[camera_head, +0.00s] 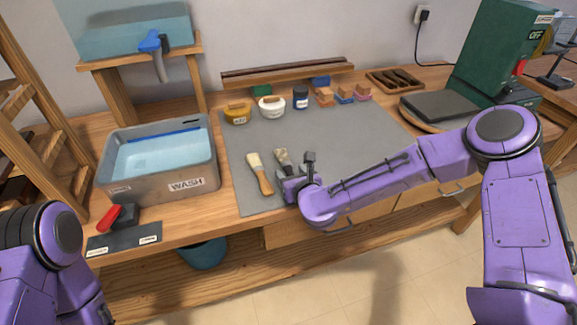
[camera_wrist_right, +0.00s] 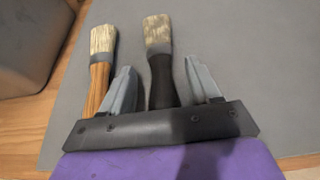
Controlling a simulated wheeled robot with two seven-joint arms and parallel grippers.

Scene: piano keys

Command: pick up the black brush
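The black brush (camera_wrist_right: 161,75) has a dark handle and pale grey bristles. In the right wrist view my right gripper (camera_wrist_right: 162,80) is open, with one finger on each side of the black handle. No contact between the fingers and the handle is visible. My left arm shows at the lower left of the head view, but its gripper is out of view.
A brush with a wooden handle (camera_head: 260,175) lies just left of the black one, close to my right gripper's left finger. A grey WASH basin (camera_head: 186,184) stands further left. Tubs, a dark jar (camera_head: 300,97) and small blocks line the mat's back edge.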

